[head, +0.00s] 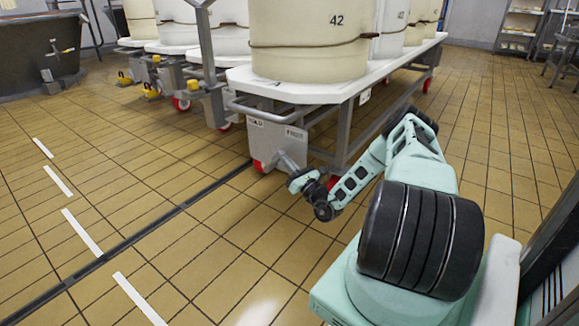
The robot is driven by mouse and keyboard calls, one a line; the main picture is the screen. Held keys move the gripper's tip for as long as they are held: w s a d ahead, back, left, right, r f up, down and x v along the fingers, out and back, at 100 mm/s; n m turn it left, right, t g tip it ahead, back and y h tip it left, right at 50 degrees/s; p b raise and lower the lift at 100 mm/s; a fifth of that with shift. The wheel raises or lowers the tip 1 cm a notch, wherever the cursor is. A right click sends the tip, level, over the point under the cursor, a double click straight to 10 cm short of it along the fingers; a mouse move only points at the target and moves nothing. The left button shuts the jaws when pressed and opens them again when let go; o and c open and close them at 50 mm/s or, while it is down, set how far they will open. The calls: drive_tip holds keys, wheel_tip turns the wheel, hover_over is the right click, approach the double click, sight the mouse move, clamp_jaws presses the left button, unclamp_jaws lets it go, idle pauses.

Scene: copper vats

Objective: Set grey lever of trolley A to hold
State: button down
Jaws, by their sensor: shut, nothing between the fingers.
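The nearest trolley (275,140) has a grey front panel with small labels that I cannot read. A white top carries a large cream vat (305,38) marked 42. My arm reaches low to the panel's lower right corner. My gripper (287,160) is at that corner, small in the picture, and looks shut and empty. A narrow grey piece slants there in front of the panel. I cannot tell whether it is my finger or the grey lever, nor whether they touch. The lever's position cannot be read.
Other trolleys with vats stand behind and to the left, some with yellow levers (190,86). A dark vat (38,55) stands far left. Tiled floor is clear at front left.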

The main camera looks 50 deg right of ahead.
sight(277, 154)
drive_tip(key=shift+r, duration=0.1)
drive_tip(key=w+r+g+p, duration=0.1)
drive_tip(key=r+g+p, duration=0.1)
drive_tip(key=p, duration=0.5)
drive_tip(key=w+r+n+g+y+p, duration=0.1)
drive_tip(key=w+r+g+p, duration=0.1)
drive_tip(key=p, duration=0.5)
drive_tip(key=shift+w+a+p, duration=0.1)
drive_tip(key=shift+a+p, duration=0.05)
drive_tip(key=shift+p, duration=0.15)
drive_tip(key=p, duration=0.1)
drive_tip(key=w+g+p, duration=0.1)
drive_tip(key=p, duration=0.1)
drive_tip(key=shift+w+r+g, duration=0.15)
drive_tip(key=shift+r+g, duration=0.05)
drive_tip(key=shift+g, duration=0.1)
drive_tip(key=shift+w+p, duration=0.65)
drive_tip(key=shift+p, duration=0.3)
drive_tip(key=shift+w+a, duration=0.1)
